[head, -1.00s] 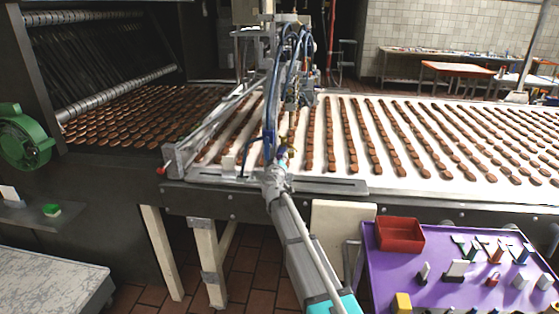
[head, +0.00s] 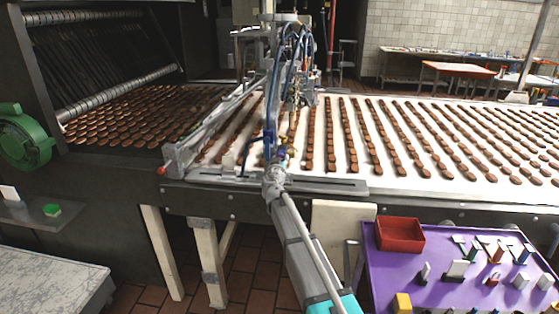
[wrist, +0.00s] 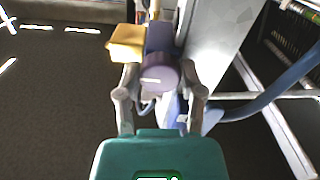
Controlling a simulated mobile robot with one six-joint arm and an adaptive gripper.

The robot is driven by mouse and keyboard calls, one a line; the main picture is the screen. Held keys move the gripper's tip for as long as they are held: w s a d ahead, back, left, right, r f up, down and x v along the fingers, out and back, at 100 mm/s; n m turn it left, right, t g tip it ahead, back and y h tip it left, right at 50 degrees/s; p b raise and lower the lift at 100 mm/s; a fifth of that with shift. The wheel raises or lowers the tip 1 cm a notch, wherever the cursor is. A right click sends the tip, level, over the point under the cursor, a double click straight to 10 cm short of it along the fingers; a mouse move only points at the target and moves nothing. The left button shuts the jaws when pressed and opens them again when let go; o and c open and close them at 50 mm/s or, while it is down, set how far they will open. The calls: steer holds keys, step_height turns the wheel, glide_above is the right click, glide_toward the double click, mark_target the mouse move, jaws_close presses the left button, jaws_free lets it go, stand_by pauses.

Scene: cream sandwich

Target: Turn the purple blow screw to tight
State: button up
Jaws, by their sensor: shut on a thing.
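The purple blow screw (wrist: 160,80) is a round knob with a pale mark on its face, in the middle of the wrist view. My gripper (wrist: 160,73) has one finger on each side of the knob and is shut on it. In the head view my gripper (head: 279,160) is at the front of the depositing machine (head: 290,70), above the conveyor's near edge. The screw is too small to make out there. How tight it is cannot be told.
A yellow block (wrist: 125,42) sits just left of the screw, and a blue hose (wrist: 270,85) runs on the right. The white conveyor (head: 375,180) carries rows of brown biscuits. A purple table (head: 375,270) with a red bin (head: 400,236) stands at the front right.

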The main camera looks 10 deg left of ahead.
steer(key=o, duration=0.9)
steer(key=shift+s, duration=0.15)
steer(key=s, duration=1.1)
steer(key=shift+s+a, duration=0.25)
steer(key=shift+s, duration=0.15)
steer(key=shift+d, duration=0.1)
